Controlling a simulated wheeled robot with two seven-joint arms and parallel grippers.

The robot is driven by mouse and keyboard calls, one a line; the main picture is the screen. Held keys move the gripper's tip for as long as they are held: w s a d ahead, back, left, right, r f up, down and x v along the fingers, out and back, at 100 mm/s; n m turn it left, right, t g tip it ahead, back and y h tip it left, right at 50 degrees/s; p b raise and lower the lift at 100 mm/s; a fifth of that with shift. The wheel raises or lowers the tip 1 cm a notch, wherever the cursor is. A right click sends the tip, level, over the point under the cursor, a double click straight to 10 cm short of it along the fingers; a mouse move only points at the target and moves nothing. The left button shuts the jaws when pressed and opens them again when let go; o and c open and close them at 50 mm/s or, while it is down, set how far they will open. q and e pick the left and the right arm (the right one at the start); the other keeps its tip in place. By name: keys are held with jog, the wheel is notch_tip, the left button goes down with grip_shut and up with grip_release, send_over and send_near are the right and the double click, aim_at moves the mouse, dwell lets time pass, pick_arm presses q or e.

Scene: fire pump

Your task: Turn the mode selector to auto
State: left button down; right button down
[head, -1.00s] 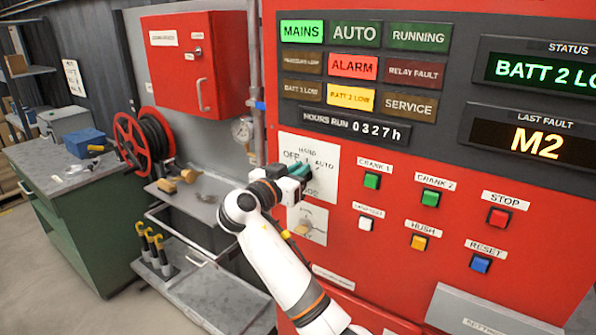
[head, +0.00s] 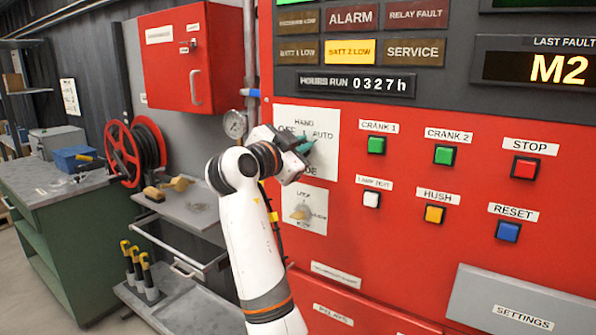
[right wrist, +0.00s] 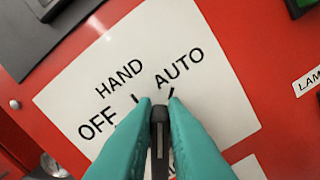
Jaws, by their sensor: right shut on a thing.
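The mode selector (right wrist: 159,130) is a dark, narrow handle on a white plate (right wrist: 75,95) lettered HAND, OFF and AUTO. My right gripper (right wrist: 158,112) has its teal fingers on both sides of the handle, shut on it. In the right wrist view the handle tip lies between the HAND and AUTO ticks, nearer the AUTO tick; its lower part is hidden by the fingers. In the head view my right gripper (head: 305,146) covers the selector, and the plate (head: 325,165) shows around it. My left gripper is not in view.
Below is a smaller selector (head: 301,212) on its own plate. To the right are several buttons, including the red STOP (head: 524,168). The BATT 2 LOW lamp (head: 350,51) is lit yellow; the ALARM lamp (head: 351,16) is dark. A gauge (head: 235,124) is left of the panel.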

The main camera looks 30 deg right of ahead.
jog(key=shift+s+f+m+b, duration=0.1)
jog(key=shift+f+m+b, duration=0.05)
jog(key=shift+m+b, duration=0.65)
jog(key=shift+s+f+m+b, duration=0.1)
jog(key=shift+m+b, duration=0.5)
jog(key=shift+b, duration=0.3)
jog(key=c, duration=1.5)
grip_release()
jog(key=shift+o, duration=0.2)
jog(key=b+v, duration=0.3)
jog(key=v, duration=0.9)
